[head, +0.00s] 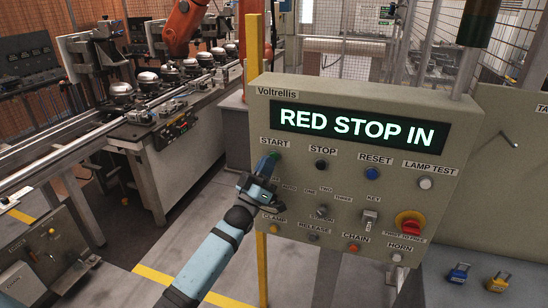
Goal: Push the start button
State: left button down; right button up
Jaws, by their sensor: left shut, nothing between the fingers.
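The control panel (400,95) faces me, and its lit display (358,128) reads "RED STOP IN". My right gripper is not in view.
A black stop button (321,165), a blue reset button (372,173) and a white lamp test button (425,183) share the upper row. A key switch (369,220) sits lower. A yellow post (254,50) stands at the panel's left edge. Compressors (121,90) line the conveyor behind.

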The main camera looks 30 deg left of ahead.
pick_arm(q)
jog(key=shift+w+a, duration=0.1)
jog(key=shift+w, duration=0.35)
dwell(0.6)
jog(key=shift+s, duration=0.1)
jog(key=shift+s+d+y, duration=0.2)
jog(key=shift+s+y, duration=0.1)
jog(key=shift+s, duration=0.55)
jog(key=s+p, duration=0.1)
jog(key=s, duration=0.2)
jog(key=s+d+p, duration=0.1)
jog(key=s, duration=0.1)
jog(key=shift+s+d, duration=0.2)
jog(key=shift+s, duration=0.2)
dwell(0.7)
